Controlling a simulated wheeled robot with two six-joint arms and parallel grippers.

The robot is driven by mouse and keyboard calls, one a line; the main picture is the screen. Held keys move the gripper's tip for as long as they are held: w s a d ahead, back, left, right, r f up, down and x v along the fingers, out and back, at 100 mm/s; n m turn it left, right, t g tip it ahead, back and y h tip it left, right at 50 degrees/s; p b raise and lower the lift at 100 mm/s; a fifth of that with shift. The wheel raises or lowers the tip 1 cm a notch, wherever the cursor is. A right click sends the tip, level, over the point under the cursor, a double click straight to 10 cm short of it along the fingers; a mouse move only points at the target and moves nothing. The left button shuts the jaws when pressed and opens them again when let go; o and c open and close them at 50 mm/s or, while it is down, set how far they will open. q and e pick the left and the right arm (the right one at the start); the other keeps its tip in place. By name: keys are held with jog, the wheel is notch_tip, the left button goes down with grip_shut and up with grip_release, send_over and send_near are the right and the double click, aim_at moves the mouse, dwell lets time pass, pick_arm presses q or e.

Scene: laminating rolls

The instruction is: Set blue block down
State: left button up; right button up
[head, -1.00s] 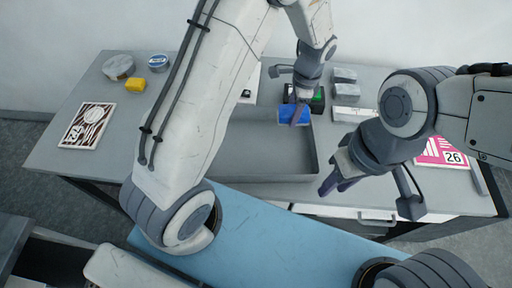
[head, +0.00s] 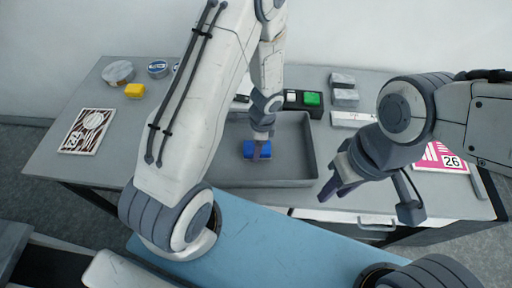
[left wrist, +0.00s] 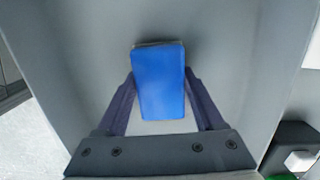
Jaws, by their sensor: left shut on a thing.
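The blue block (head: 257,149) is in the grey tray (head: 290,172), seen from above in the head view. My left gripper (head: 258,157) points down over the tray and is shut on the block. In the left wrist view the blue block (left wrist: 159,82) lies between the two dark fingers (left wrist: 160,100), with the grey tray floor around it. Whether the block touches the tray floor cannot be told. My right gripper (head: 335,186) hangs near the tray's right front corner, apart from the block; its finger gap is hard to make out.
Behind the tray is a black box with a green button (head: 312,99) and a white button. Grey blocks (head: 343,88) stand at the back right, a pink card (head: 445,158) lies at the right.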

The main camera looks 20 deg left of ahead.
pick_arm(q)
jog(key=shift+f, duration=0.2)
jog(key=o, duration=1.4)
jog(key=shift+o, duration=0.2)
jog(key=shift+r, duration=0.1)
jog(key=shift+r, duration=0.2)
notch_tip(320, 180, up, 11)
jog(key=d+p, duration=0.1)
jog(key=p, duration=0.1)
jog(key=s+d+r+n+h, duration=0.1)
jog(key=s+d+r+n, duration=0.2)
jog(key=s+d+r, duration=0.3)
jog(key=s+d+r+n+h, duration=0.1)
jog(key=s+d+r+n, duration=0.2)
jog(key=s+r, duration=0.6)
jog(key=s+d, duration=0.2)
jog(key=s, duration=0.1)
jog(key=shift+d+r+t, duration=0.2)
jog(key=shift+d+t, duration=0.1)
jog(key=shift+d, duration=0.05)
